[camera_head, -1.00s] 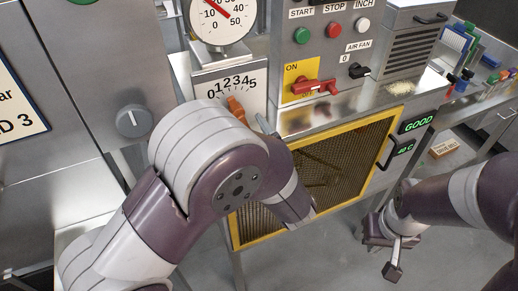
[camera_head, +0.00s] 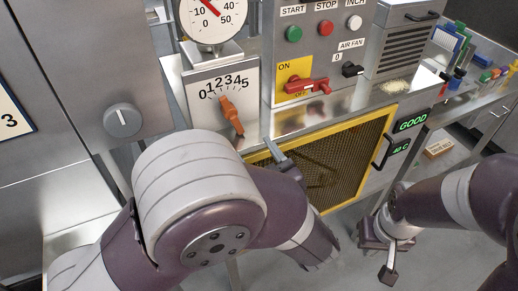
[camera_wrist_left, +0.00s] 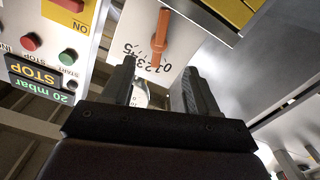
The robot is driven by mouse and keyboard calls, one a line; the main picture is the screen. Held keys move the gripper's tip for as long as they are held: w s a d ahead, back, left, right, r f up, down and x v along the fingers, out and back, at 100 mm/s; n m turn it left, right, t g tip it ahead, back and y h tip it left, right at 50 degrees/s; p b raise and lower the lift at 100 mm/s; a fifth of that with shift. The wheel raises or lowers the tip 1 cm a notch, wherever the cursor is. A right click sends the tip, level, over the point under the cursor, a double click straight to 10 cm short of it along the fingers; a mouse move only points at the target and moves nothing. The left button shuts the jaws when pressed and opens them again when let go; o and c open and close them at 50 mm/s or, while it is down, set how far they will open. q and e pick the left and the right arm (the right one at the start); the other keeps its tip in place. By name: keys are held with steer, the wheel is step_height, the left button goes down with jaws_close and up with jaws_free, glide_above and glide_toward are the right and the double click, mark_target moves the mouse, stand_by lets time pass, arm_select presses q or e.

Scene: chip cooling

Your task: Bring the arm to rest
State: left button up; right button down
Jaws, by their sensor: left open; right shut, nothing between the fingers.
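My left arm crosses the lower middle of the head view. The finger part of my left gripper (camera_head: 274,152) shows in front of the machine, below and right of the orange dial handle (camera_head: 231,112), and apart from it. In the left wrist view my left gripper (camera_wrist_left: 161,85) is open with its two dark fingers spread and nothing held between them. The orange handle (camera_wrist_left: 159,36) and its number scale show beyond the fingers. My right gripper (camera_head: 388,262) hangs at the lower right, shut and empty, over open floor.
A yellow-framed mesh door (camera_head: 345,160) is behind my left forearm. Above it are a red lever switch (camera_head: 305,86), a black air fan knob (camera_head: 352,70) and push buttons. A round gauge (camera_head: 212,18) stands above the dial. A green GOOD display (camera_head: 411,122) is to the right.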

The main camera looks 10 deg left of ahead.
arm_select(q)
steer(key=w+d+f+m+g+h, duration=0.1)
steer(key=w+d+f+m+h, duration=0.1)
steer(key=d+f+m+h, duration=0.45)
steer(key=s+d+f+m+g+h, duration=0.4)
steer(key=s+f+m+g+h, duration=0.15)
steer(key=f+g+h, duration=0.2)
steer(key=s+a+g+y, duration=0.2)
steer(key=s+a, duration=0.1)
steer(key=a, duration=0.7)
steer(key=s+a+n+g+y, duration=0.1)
steer(key=s+a+g+y, duration=0.1)
steer(key=a, duration=0.9)
steer(key=shift+s+a+g, duration=0.3)
steer(key=shift+s+g, duration=0.15)
steer(key=shift+g, duration=0.1)
steer(key=shift+r, duration=0.1)
stand_by(1.9)
